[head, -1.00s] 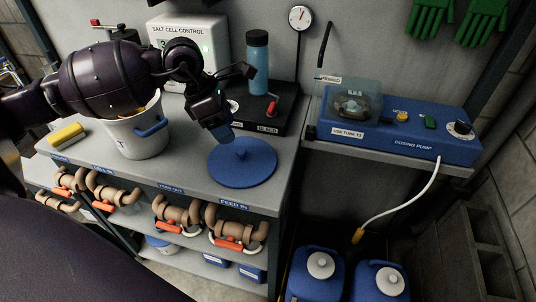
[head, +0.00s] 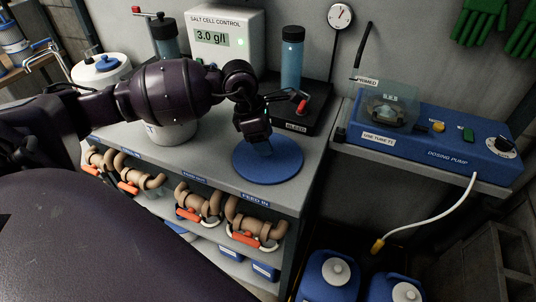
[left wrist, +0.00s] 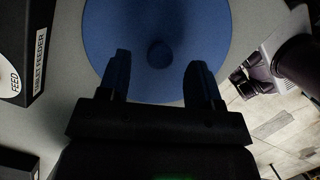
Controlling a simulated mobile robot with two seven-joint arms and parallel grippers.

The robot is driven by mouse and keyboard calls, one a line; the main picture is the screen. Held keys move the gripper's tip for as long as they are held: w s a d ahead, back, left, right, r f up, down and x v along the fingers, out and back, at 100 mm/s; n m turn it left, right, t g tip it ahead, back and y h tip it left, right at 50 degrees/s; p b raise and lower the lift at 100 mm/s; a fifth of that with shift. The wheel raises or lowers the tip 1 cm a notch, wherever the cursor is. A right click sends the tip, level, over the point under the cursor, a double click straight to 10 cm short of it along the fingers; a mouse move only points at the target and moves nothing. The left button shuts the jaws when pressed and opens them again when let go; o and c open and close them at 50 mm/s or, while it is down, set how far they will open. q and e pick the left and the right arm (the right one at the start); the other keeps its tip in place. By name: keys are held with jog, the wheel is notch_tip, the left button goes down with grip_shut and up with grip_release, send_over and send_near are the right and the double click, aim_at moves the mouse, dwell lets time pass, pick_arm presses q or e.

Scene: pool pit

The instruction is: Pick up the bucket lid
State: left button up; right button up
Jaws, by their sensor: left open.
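The bucket lid (head: 268,170) is a round blue disc lying flat on the grey bench top near its right front corner. In the left wrist view the lid (left wrist: 205,30) fills the upper middle, with its round knob (left wrist: 160,54) at the centre. My left gripper (head: 262,147) is above the lid. In the left wrist view its fingers (left wrist: 158,78) are spread and empty, with the knob between and just beyond the tips. The white bucket (head: 172,132) stands on the bench, mostly hidden behind my left arm. My right gripper is not in view.
Behind the lid are a dark feeder block (head: 312,112) with a red handle and a blue bottle (head: 291,60). A salt cell control box (head: 228,40) stands at the back. A blue dosing pump (head: 440,140) is on the right shelf. Pipes with orange-handled valves run below the bench front.

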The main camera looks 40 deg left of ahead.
pick_arm(q)
jog(key=shift+x, duration=1.1)
jog(key=shift+c, duration=0.2)
jog(key=c, duration=1)
jog(key=shift+o, duration=0.2)
jog(key=shift+r, duration=0.1)
